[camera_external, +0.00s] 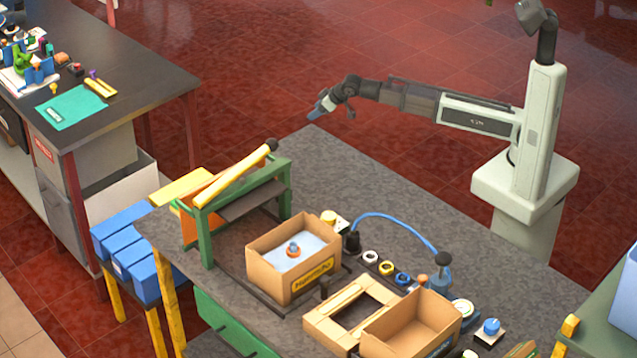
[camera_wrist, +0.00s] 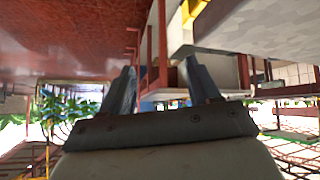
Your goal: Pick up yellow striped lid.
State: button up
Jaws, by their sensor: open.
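My gripper (camera_external: 322,106) is open and empty, held out over the far left edge of the grey table in the external view. In the wrist view my gripper (camera_wrist: 160,82) shows two fingers spread apart with nothing between them. No lid with clear stripes can be made out. Small round pieces lie on the table well to the right and nearer the camera: a white ring (camera_external: 370,257), a yellow ring (camera_external: 386,268) and a blue ring (camera_external: 403,279). A yellow round piece (camera_external: 328,217) sits behind the cardboard box. Which of these is the lid I cannot tell.
A cardboard box (camera_external: 268,268) holds an orange and blue piece. An empty box (camera_external: 372,345) and a cardboard frame (camera_external: 322,325) stand nearer. A green stand (camera_external: 205,238) with a yellow bar is at left. A blue hose (camera_external: 400,221) arches over the table.

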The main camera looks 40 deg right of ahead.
jog(key=s+a+r+n+y, duration=0.2)
jog(key=s+a+r, duration=0.4)
jog(key=s+a, duration=0.3)
jog(key=s+a+r+n+y, duration=0.25)
jog(key=s+a+r, duration=0.4)
jog(key=a, duration=0.55)
jog(key=s+a+r+n+g+y, duration=0.1)
jog(key=s+a+r, duration=0.3)
jog(key=s, duration=0.3)
jog(key=s+a+r+n+g+y, duration=0.1)
jog(key=s+a+r+y, duration=0.2)
jog(key=s, duration=0.4)
jog(key=s+a+r+n+g, duration=0.1)
jog(key=s+a+r, duration=0.35)
jog(key=s, duration=0.35)
jog(key=n+g+h, duration=0.5)
jog(key=h, duration=0.6)
send_over(340, 299)
jog(key=f, duration=1.5)
jog(key=shift+s+d+f, duration=0.15)
jog(key=shift+s, duration=0.05)
jog(key=shift+w+f, duration=0.2)
jog(key=shift+f, duration=2.75)
